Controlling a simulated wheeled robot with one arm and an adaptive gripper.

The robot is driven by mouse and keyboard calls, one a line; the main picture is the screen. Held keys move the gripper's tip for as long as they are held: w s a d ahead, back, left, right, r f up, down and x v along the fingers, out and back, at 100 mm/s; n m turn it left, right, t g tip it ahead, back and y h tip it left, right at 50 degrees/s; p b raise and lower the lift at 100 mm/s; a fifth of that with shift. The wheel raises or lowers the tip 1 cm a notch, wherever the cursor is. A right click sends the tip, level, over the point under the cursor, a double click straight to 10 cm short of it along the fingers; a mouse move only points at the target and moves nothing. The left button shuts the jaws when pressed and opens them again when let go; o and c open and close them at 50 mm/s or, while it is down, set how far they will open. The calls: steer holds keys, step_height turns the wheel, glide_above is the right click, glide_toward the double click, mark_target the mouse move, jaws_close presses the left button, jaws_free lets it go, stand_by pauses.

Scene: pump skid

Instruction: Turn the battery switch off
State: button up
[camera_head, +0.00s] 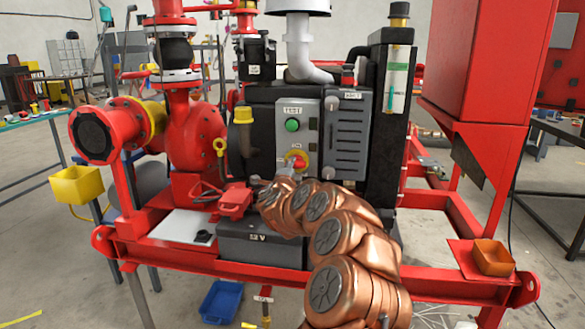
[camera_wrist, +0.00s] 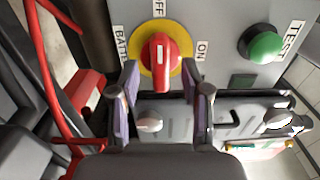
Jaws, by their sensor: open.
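The battery switch (camera_wrist: 161,58) is a red knob on a yellow disc on a grey panel. In the wrist view its handle stands upright, with its white mark at the upper end, toward the partly cut-off OFF label (camera_wrist: 159,8). The ON label (camera_wrist: 202,50) is to the right. The switch also shows in the head view (camera_head: 298,160). My gripper (camera_wrist: 168,82) is open, its two fingers apart just below the disc. The knob's lower end shows between them, and I see no clear contact. In the head view my arm hides the area below the switch.
A green TEST button (camera_wrist: 264,44) is on the same panel, right of the switch in the wrist view. Red cables (camera_wrist: 50,80) run at the left. In the head view a 12 V battery (camera_head: 258,245) sits below, and a ribbed grey box (camera_head: 346,140) stands right of the panel.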

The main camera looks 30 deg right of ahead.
steer(key=shift+v, duration=4.7)
